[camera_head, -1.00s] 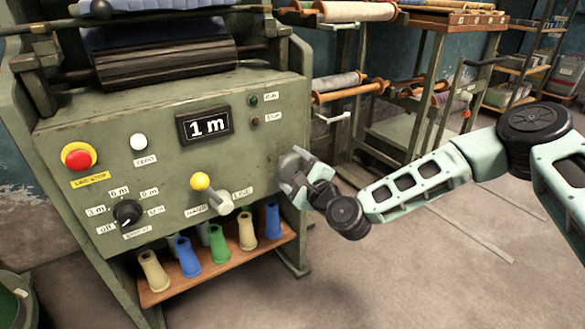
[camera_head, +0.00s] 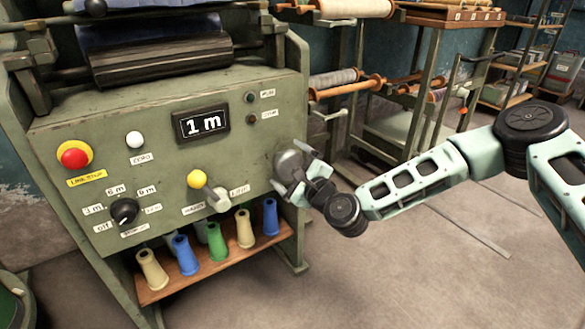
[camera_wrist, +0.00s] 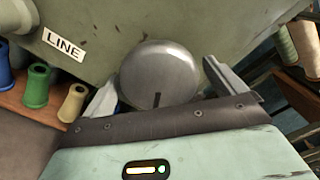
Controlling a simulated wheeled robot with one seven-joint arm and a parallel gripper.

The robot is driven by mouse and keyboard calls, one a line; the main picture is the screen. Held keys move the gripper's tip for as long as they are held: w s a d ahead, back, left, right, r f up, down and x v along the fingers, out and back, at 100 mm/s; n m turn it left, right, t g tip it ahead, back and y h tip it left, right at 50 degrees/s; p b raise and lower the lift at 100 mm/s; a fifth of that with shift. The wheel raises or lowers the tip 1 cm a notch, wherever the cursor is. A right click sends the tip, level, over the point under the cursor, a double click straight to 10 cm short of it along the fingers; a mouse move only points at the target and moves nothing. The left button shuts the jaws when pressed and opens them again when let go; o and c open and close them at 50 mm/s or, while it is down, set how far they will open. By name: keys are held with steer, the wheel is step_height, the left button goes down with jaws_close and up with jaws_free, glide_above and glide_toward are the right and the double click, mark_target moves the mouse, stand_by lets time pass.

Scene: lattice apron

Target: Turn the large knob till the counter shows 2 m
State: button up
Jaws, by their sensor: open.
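The counter (camera_head: 202,123) on the green machine's front panel reads 1 m. The large knob (camera_wrist: 160,72) is a round grey disc with a dark mark at its lower edge in the wrist view. It sits between the two fingers of my open gripper (camera_wrist: 161,88), one finger at each side. I cannot tell whether the fingers touch it. In the head view, the knob (camera_head: 289,163) is at the panel's right edge, partly hidden by my gripper (camera_head: 292,178).
Colored cones stand on a wooden shelf (camera_head: 215,262) below. A rack of spools (camera_head: 425,95) is behind my arm; the floor at right is clear.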

steer(key=p+v, duration=0.3)
steer(key=v, duration=1.4)
steer(key=shift+s+d+p, duration=0.2)
steer(key=shift+p, duration=0.1)
steer(key=s+a+f+n+g+h, duration=0.1)
steer(key=s+a+f+n+g, duration=0.1)
steer(key=s+n+g, duration=0.55)
steer(key=s+a+f+n+g, duration=0.15)
steer(key=n+g, duration=0.25)
steer(key=n, duration=0.6)
steer(key=s+d+r+n+g+h, duration=0.2)
steer(key=s+d+r+n+h, duration=0.25)
steer(key=s+r, duration=0.35)
steer(key=s+d+r+n+g+h, duration=0.2)
steer(key=s+d+r+n+h, duration=0.25)
steer(key=s+r, duration=0.3)
step_height(320, 180, up, 30)
steer(key=p, duration=3.1)
steer(key=shift+r+y, duration=0.2)
steer(key=shift+y, duration=0.1)
